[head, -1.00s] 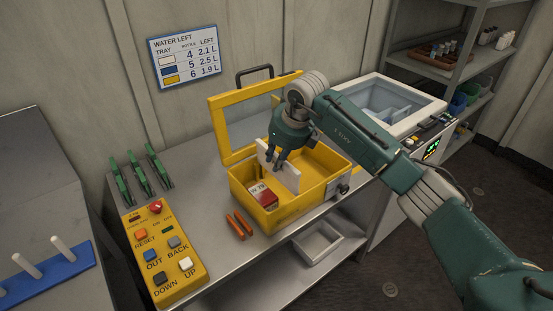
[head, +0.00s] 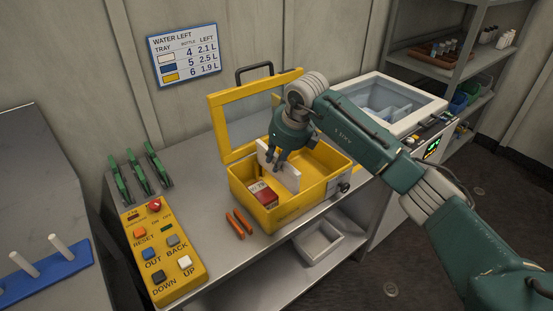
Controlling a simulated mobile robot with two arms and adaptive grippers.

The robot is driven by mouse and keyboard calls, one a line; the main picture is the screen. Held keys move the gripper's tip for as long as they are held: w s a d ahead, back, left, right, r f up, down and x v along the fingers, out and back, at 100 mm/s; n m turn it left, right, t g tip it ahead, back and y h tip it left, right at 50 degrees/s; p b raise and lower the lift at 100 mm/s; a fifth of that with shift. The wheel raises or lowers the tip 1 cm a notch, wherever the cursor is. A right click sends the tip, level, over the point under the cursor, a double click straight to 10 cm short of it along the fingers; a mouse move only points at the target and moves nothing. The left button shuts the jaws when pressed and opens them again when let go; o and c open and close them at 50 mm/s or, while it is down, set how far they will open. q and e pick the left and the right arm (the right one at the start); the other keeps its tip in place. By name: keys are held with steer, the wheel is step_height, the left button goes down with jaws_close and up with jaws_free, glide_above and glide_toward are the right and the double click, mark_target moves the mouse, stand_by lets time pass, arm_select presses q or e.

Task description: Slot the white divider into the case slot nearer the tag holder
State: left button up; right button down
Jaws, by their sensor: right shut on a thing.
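The yellow case (head: 275,218) stands open on the metal bench, its windowed lid (head: 243,128) raised at the back. The white divider (head: 287,181) is upright inside the case, across its middle. My right gripper (head: 281,158) is shut on the divider's top edge from above. A red and white box (head: 263,194) lies in the left part of the case. The slots are hidden, so I cannot tell which one the divider is at or how deep it sits. I cannot make out the tag holder for sure. My left gripper is not in view.
A yellow button panel (head: 165,255) and green clips (head: 140,172) are left of the case. Two orange sticks (head: 239,223) lie before it. A white tray (head: 319,242) sits on the lower shelf.

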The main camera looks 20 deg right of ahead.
mark_target(276, 177)
steer(key=shift+f+b, duration=2.45)
steer(key=shift+f, duration=0.9)
stand_by(0.4)
stand_by(0.5)
steer(key=c, duration=1.5)
jaws_free()
steer(key=shift+o, duration=0.5)
steer(key=shift+o, duration=1.4)
steer(key=shift+r+p, duration=4.45)
steer(key=shift+r, duration=3.55)
